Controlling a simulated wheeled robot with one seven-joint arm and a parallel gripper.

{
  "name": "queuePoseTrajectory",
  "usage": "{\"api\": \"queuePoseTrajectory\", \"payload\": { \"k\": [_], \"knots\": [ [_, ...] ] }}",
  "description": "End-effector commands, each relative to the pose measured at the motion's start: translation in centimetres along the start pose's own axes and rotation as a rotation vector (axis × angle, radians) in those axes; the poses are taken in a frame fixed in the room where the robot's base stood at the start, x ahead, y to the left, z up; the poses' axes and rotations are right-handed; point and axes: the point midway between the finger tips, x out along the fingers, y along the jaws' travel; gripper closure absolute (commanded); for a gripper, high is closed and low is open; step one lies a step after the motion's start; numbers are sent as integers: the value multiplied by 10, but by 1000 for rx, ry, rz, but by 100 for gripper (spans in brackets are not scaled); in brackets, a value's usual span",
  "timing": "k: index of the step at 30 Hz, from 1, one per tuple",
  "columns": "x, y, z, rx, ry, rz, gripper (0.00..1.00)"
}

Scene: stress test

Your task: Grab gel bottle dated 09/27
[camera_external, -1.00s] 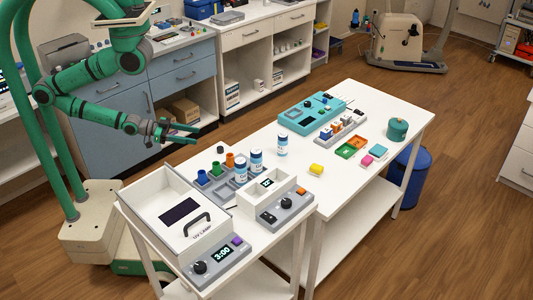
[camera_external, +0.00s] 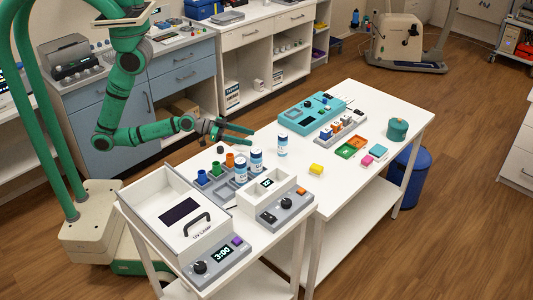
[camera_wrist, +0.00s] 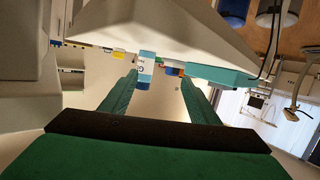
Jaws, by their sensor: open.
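Three white bottles with blue bands and labels stand on the white table: a left one (camera_external: 241,170), a middle one (camera_external: 256,161) and a right one (camera_external: 282,146). Their dates are too small to read, so I cannot tell which is 09/27. My gripper (camera_external: 249,136) is open and empty, behind the bottles and near the right one. In the wrist view, one bottle (camera_wrist: 146,70) shows ahead, in the gap between the fingers of my gripper (camera_wrist: 160,80), closer to the left finger. The fingers are apart from it.
Coloured cups (camera_external: 215,169) in a grey rack stand left of the bottles. A white box with a dial (camera_external: 286,204) and a UV lamp box (camera_external: 187,214) are in front. Bare table surrounds the right bottle.

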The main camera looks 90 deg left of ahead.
Motion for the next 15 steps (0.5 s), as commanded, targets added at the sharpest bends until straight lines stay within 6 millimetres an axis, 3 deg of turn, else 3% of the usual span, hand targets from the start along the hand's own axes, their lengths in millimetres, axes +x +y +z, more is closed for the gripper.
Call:
{"api": "queuePoseTrajectory", "payload": {
  "k": [4, 15],
  "knots": [
    [30, 4, -23, 11, 5, 46, 44],
    [79, 26, -48, 94, -127, 156, 44]
  ]
}}
